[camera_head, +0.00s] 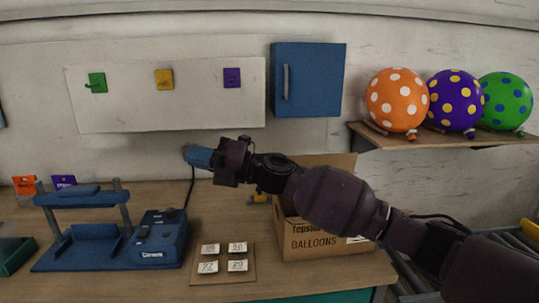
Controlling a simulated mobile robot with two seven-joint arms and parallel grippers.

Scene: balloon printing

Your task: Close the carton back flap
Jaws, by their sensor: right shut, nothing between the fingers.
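The open cardboard carton (309,243), printed "BALLOONS", stands on the table right of centre. A tan panel, apparently its back flap (340,160), stands up behind my right forearm. My right arm crosses in front of the carton and hides its opening and much of its upper part. My right gripper (222,160) is shut and empty, left of the carton and above the table, in front of the wall. It looks apart from the carton. My left gripper is not in view.
A blue machine (160,240) with a frame stands at left. A board with several labelled cards (225,276) lies left of the carton. A blue wall cabinet (310,80) hangs above. Dotted balloons (398,100) rest on the right shelf (460,143).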

